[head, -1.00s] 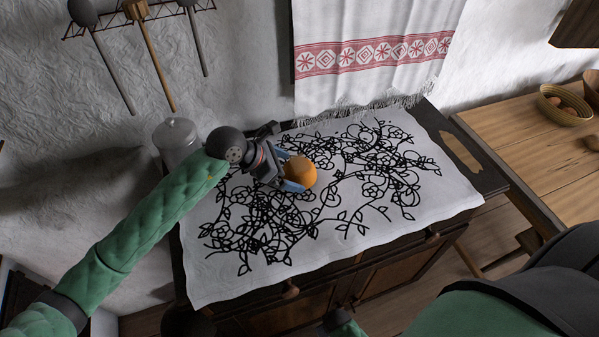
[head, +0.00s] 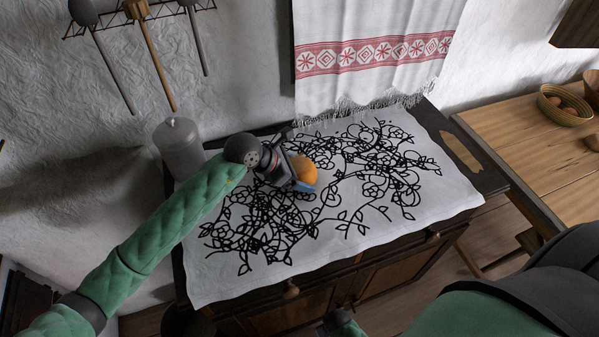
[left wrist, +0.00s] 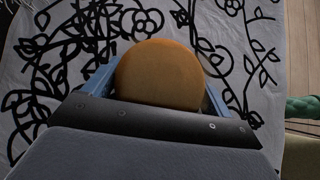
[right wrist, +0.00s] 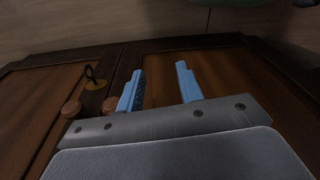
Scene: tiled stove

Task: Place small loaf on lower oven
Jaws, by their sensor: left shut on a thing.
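The small loaf (head: 303,169) is round and orange-brown, over the patterned cloth on the cabinet top. My left gripper (head: 306,182) is shut on it; in the left wrist view the loaf (left wrist: 158,75) sits between the two blue fingers. I cannot tell whether the loaf touches the cloth. My right gripper (right wrist: 160,85) is open and empty, its blue fingers apart in front of the wooden cabinet doors. The lower oven is not recognisable in these views.
The white cloth (head: 350,215) with black floral drawing covers the cabinet (head: 385,285). A grey lidded canister (head: 180,148) stands at its back left. A wooden table (head: 530,130) with a basket (head: 565,104) is at the right. A white towel (head: 375,55) hangs behind.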

